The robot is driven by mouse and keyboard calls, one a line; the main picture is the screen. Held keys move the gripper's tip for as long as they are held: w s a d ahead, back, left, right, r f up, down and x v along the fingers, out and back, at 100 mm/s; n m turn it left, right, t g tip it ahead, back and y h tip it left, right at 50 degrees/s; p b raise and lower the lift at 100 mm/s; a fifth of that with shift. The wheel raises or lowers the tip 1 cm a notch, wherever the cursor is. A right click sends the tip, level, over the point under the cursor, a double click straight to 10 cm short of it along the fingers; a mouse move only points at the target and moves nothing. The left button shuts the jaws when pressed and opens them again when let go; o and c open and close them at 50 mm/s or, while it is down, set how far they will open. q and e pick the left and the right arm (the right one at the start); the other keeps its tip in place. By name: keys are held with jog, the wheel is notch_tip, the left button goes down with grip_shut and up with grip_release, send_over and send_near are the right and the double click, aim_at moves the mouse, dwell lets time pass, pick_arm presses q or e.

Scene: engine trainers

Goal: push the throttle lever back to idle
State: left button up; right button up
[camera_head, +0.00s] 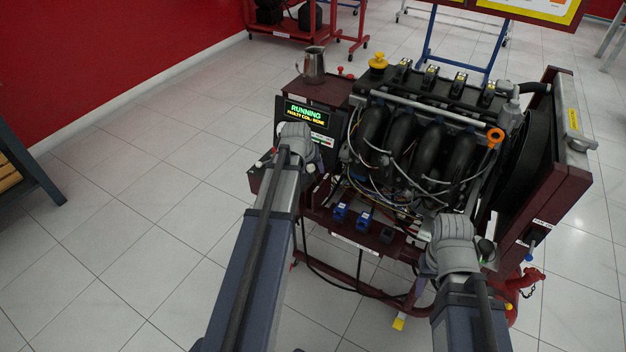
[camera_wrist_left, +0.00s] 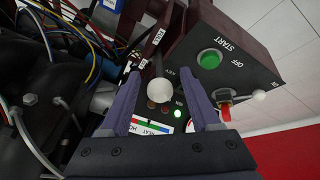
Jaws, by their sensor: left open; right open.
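The throttle lever shows in the left wrist view as a white ball knob (camera_wrist_left: 160,92) on a dark stem, in front of the control panel (camera_wrist_left: 235,65). My left gripper (camera_wrist_left: 164,98) is open, with one purple finger on each side of the knob. I cannot tell whether either finger touches it. In the head view my left wrist (camera_head: 300,140) covers the panel's front, so the lever is hidden there. My right gripper (camera_head: 458,243) is low at the engine stand's front right; its fingers are mostly hidden by its wrist.
The panel carries a green START button (camera_wrist_left: 209,59) and a red-based switch (camera_wrist_left: 226,110). A display (camera_head: 306,115) reads RUNNING. The engine (camera_head: 420,140) with loose wires stands right of the panel. A metal jug (camera_head: 313,65) stands on top. Floor at left is clear.

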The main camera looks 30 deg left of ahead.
aim_at(313, 174)
pick_arm(q)
jog(key=b+x, duration=0.2)
jog(key=x, duration=0.1)
jog(key=shift+w+f, duration=0.15)
jog(key=shift+f, duration=0.2)
grip_shut()
dwell(1.2)
